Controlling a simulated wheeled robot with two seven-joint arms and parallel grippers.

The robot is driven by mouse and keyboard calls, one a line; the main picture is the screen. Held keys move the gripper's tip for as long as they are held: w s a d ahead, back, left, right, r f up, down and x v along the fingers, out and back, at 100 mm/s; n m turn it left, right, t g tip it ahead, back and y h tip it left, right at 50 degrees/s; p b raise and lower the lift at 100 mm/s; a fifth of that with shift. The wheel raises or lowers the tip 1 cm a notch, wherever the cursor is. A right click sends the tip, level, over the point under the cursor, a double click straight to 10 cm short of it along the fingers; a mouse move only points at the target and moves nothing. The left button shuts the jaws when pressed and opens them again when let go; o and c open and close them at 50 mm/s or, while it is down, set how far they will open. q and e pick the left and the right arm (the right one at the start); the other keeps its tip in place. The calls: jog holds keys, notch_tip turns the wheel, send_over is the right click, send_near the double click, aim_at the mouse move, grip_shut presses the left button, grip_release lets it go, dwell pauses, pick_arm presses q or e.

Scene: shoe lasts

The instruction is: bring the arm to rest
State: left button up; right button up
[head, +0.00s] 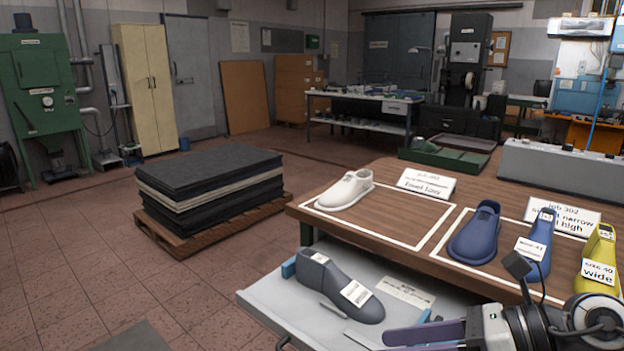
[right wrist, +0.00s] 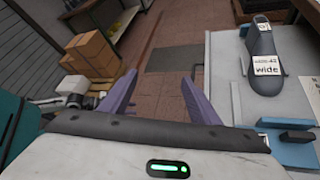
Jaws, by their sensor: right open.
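My right gripper (head: 425,333) comes in at the bottom right of the head view, low beside the table's front. In the right wrist view its two purple fingers (right wrist: 155,95) are spread apart, with only floor between them. A grey last (head: 340,285) with a white label lies on the pale grey tray (head: 265,300), left of the gripper and apart from it. The right wrist view shows a grey last (right wrist: 262,48) labelled "wide" on a light surface, right of the fingers. My left gripper is not in view.
The wooden table (head: 390,180) carries a white shoe (head: 345,190), a blue shoe (head: 475,232), a blue last (head: 537,245) and a yellow last (head: 598,255), with job cards behind. A pallet stack (head: 210,185) stands on the floor at left. The floor around it is clear.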

jog(key=a+r+m+t+y, duration=0.3)
jog(key=a+r+m+y, duration=0.2)
jog(key=r, duration=0.2)
jog(key=w+d+r+m+t+h, duration=0.1)
jog(key=w+d+m+t+h, duration=0.15)
jog(key=m+t, duration=0.45)
jog(key=w+d+r+m+t+h, duration=0.2)
jog(key=d+m+t+h, duration=0.25)
jog(key=m, duration=0.55)
jog(key=s+d+f+m+g+h, duration=0.1)
jog(key=d+f+m+h, duration=0.4)
jog(key=f+m, duration=0.2)
jog(key=d+f+m+g+h, duration=0.2)
jog(key=d+f+m+h, duration=0.25)
jog(key=f+m, duration=0.25)
jog(key=s+a+f+m+g, duration=0.2)
jog(key=s+f+m+g, duration=0.75)
jog(key=s+f, duration=1.3)
jog(key=w+a+f+n+t+y, duration=0.2)
jog(key=a+f, duration=0.3)
jog(key=f, duration=0.4)
jog(key=shift+w+a+n, duration=0.25)
jog(key=shift+w+n, duration=0.2)
jog(key=shift+w, duration=0.15)
